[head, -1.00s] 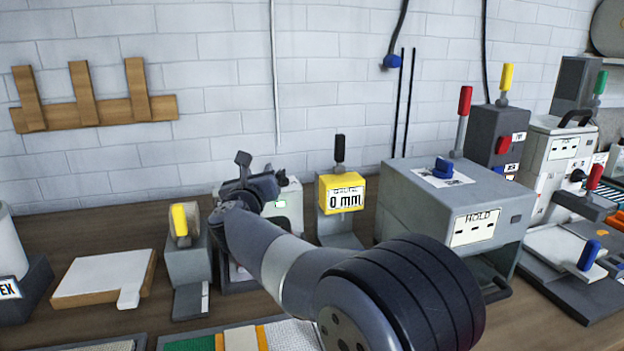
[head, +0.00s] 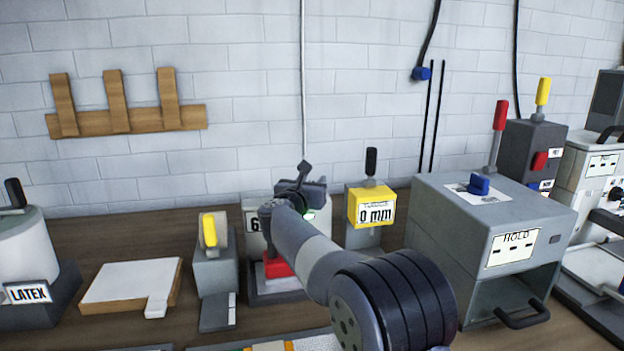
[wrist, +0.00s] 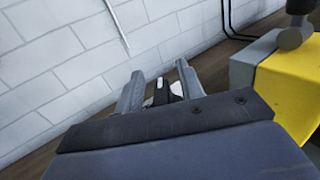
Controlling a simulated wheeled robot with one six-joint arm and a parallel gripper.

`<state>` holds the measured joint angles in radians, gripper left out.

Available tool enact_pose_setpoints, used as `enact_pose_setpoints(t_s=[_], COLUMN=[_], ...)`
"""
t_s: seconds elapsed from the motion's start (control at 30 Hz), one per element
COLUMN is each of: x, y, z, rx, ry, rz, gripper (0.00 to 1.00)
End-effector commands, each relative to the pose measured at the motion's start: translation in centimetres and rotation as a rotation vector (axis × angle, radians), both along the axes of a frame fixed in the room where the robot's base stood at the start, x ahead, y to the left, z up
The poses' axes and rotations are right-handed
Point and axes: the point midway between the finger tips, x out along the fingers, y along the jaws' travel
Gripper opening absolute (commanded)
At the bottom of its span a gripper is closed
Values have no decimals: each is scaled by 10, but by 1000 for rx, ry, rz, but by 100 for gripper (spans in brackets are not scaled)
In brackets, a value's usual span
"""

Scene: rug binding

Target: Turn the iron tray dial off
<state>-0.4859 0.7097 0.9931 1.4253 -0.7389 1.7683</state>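The iron tray unit is a pale box with a partly hidden label (head: 254,222), at the middle of the head view behind my arm. A red iron (head: 277,267) sits in front of it, partly covered by my arm. In the wrist view a black dial with a white mark (wrist: 161,92) shows between the fingers of my gripper (wrist: 160,82). The fingers are apart, with a gap beside the dial; I cannot tell whether they touch it. In the head view my gripper (head: 303,188) is in front of the pale box and hides the dial.
A yellow "0 mm" gauge (head: 372,207) with a black lever stands close right of my gripper. A grey press marked HOLD (head: 470,215) is further right. A yellow-handled grey device (head: 215,270), a white-topped board (head: 130,282) and a LATEX container (head: 25,250) lie left.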

Motion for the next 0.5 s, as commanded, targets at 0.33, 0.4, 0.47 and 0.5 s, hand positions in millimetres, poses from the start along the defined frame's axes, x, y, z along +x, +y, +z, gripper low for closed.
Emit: enact_pose_setpoints(t_s=[0.33, 0.4, 0.47, 0.5], x=[6, 6, 6, 6], y=[-2, -2, -2, -2], z=[0, 0, 0, 0], rx=[-1, -1, -1, -1], ry=[0, 0, 0, 0], rz=[0, 0, 0, 0], gripper=[36, 33, 28, 25])
